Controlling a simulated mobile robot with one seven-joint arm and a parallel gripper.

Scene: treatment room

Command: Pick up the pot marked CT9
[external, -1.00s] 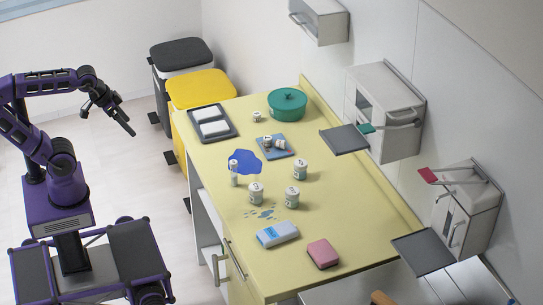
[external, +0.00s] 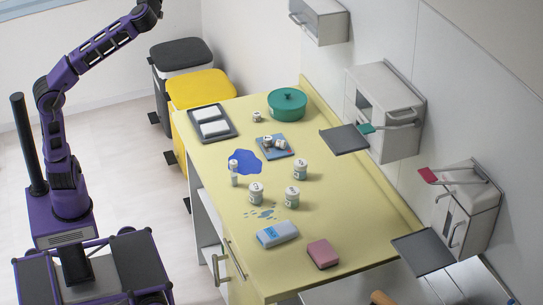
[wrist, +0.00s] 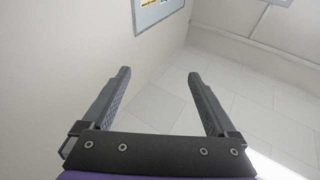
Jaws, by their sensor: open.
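My gripper is raised high at the upper left, beyond the top edge of the external view, far from the pots.
Bins (external: 205,88) stand behind.

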